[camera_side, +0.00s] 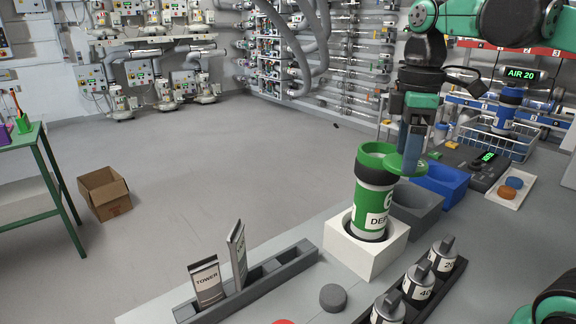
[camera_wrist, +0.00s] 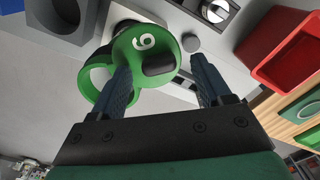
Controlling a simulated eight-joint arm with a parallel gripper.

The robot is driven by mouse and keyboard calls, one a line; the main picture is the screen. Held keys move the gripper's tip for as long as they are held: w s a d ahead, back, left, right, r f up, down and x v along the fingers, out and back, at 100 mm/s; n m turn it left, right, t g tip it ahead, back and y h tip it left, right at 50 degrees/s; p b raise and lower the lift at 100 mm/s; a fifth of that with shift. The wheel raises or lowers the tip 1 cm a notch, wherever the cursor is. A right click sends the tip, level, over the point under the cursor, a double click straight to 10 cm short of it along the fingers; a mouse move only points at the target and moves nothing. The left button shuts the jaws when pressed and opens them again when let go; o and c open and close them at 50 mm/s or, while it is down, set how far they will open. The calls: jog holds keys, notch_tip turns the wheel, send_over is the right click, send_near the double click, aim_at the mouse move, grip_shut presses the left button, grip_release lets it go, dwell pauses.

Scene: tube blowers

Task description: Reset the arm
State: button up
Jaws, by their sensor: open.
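My gripper (camera_side: 413,150) points down beside and above the top of a green and white canister (camera_side: 372,205). The canister stands upright in a white socket block (camera_side: 378,258) and bears a "6" and partly hidden lettering. In the wrist view my gripper (camera_wrist: 165,82) has its two dark fingers spread apart. The canister's green top (camera_wrist: 145,52), marked "6", shows beyond and between them, with a green ring at its left. The left finger overlaps the green in the picture; I cannot tell whether it touches. Nothing is seen held.
A grey bin (camera_side: 416,210) and a blue bin (camera_side: 441,182) stand right of the canister. A dark rack (camera_side: 428,292) holds several small canisters in front. A slotted rack (camera_side: 262,279) holds two upright plates. A cardboard box (camera_side: 105,193) lies on the open floor at left.

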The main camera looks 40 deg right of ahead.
jog(key=shift+s+d+r+n, duration=0.1)
jog(key=shift+s+d+n, duration=0.1)
jog(key=shift+n, duration=0.4)
notch_tip(320, 180, up, 5)
jog(key=shift+r, duration=0.1)
notch_tip(320, 180, down, 6)
jog(key=shift+r, duration=0.2)
jog(key=m, duration=0.1)
jog(key=w+a+m, duration=0.1)
jog(key=m, duration=0.1)
jog(key=shift+w+r+m, duration=0.1)
jog(key=shift+w+m, duration=0.05)
jog(key=shift+m, duration=0.15)
jog(key=m, duration=0.1)
jog(key=w+m, duration=0.1)
jog(key=m, duration=0.1)
jog(key=shift+w+a+m, duration=0.15)
jog(key=shift+w+m, duration=0.1)
jog(key=shift+m, duration=0.05)
jog(key=w+d+m, duration=0.4)
jog(key=w+m, duration=0.1)
jog(key=m, duration=1.4)
jog(key=shift+d, duration=0.4)
jog(key=shift+w, duration=0.1)
